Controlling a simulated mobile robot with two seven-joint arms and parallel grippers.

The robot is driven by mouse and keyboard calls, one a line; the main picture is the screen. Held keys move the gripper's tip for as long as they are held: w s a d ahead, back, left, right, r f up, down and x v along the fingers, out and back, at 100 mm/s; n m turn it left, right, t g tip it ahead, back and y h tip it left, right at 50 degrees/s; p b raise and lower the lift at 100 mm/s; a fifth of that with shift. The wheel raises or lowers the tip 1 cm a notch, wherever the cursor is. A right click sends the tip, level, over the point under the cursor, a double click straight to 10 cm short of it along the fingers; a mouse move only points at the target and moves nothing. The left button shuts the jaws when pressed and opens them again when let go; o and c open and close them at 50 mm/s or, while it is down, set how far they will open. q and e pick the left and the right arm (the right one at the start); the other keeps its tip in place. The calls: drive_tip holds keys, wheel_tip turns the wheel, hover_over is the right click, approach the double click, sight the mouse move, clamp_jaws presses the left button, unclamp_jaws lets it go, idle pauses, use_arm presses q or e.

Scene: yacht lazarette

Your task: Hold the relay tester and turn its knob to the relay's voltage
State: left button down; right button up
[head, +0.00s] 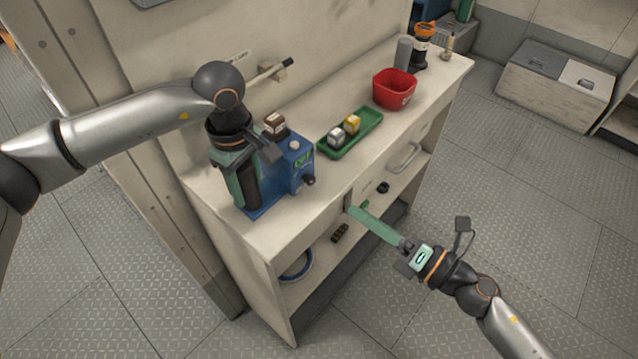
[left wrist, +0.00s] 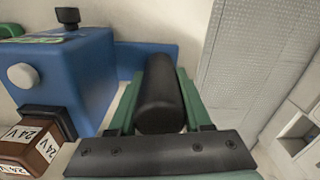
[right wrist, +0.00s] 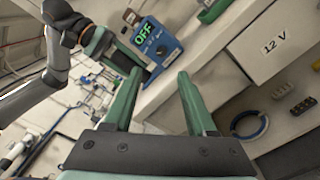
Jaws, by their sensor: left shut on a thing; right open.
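The blue relay tester (head: 272,190) stands on the left end of the counter. My left gripper (head: 240,180) is shut on its black handle (left wrist: 160,95). A brown relay (head: 274,123) sits on top of the tester; in the left wrist view its label reads 24 V (left wrist: 38,148). The tester's black knob (head: 309,180) is on its front face, and it also shows in the right wrist view (right wrist: 161,50). The lit display (right wrist: 143,31) reads OFF. My right gripper (right wrist: 155,95) is open and empty, in front of the counter and apart from the tester.
A green tray (head: 330,151) with a silver and a yellow relay lies right of the tester. A red bin (head: 393,88) stands beyond it. A drawer (right wrist: 280,45) labelled 12 V and open shelves are below the countertop. The floor (head: 540,220) to the right is clear.

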sight(313, 182)
drive_tip(key=w+a+n, duration=0.2)
drive_tip(key=a, duration=0.1)
drive_tip(key=w+a+n, duration=0.2)
drive_tip(key=a+n, duration=0.1)
drive_tip(key=w+a+n, duration=0.2)
drive_tip(key=w+n, duration=0.1)
drive_tip(key=shift+a+f, duration=0.1)
drive_tip(key=shift+a, duration=0.3)
idle(0.4)
clamp_jaws()
idle(0.4)
